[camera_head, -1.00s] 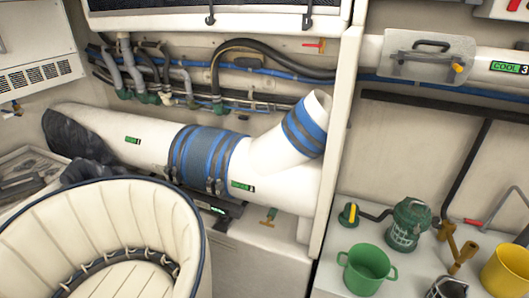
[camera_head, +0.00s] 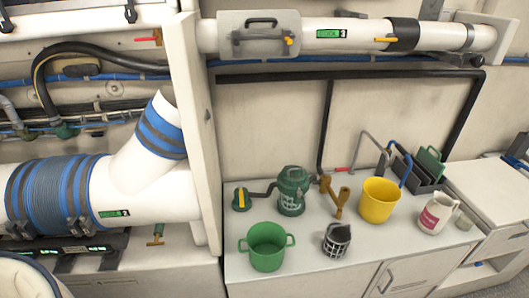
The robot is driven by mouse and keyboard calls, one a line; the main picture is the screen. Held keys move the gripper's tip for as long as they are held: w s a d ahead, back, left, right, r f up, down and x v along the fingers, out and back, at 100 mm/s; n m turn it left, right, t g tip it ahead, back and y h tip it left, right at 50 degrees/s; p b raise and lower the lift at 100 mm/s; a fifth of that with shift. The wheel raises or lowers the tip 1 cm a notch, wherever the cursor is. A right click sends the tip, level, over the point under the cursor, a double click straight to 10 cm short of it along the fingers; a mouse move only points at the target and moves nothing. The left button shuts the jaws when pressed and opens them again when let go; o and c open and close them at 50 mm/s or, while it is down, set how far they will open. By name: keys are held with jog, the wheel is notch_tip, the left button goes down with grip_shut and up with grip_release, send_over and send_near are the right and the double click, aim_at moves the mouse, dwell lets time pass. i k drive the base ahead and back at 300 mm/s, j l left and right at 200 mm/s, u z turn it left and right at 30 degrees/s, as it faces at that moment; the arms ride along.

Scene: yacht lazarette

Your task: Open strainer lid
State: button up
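The green strainer (camera_head: 292,190) stands upright on the white counter (camera_head: 345,262), with a domed green top and a pale mesh-like band lower down. Its lid appears to be on. A dark hose links it to a green valve with a yellow handle (camera_head: 241,198) on its left. A dark slotted basket (camera_head: 336,240) stands in front of it to the right. My gripper is not in view.
A green two-handled pot (camera_head: 266,246) stands in front of the strainer. A brass-coloured fitting (camera_head: 337,196), yellow bucket (camera_head: 380,200) and white jug (camera_head: 437,212) stand to the right. A white upright panel (camera_head: 198,130) borders the counter's left. Some front counter is clear.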

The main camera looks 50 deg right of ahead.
aim_at(290, 177)
jog(key=k+l+z, duration=0.1)
jog(key=z, duration=0.85)
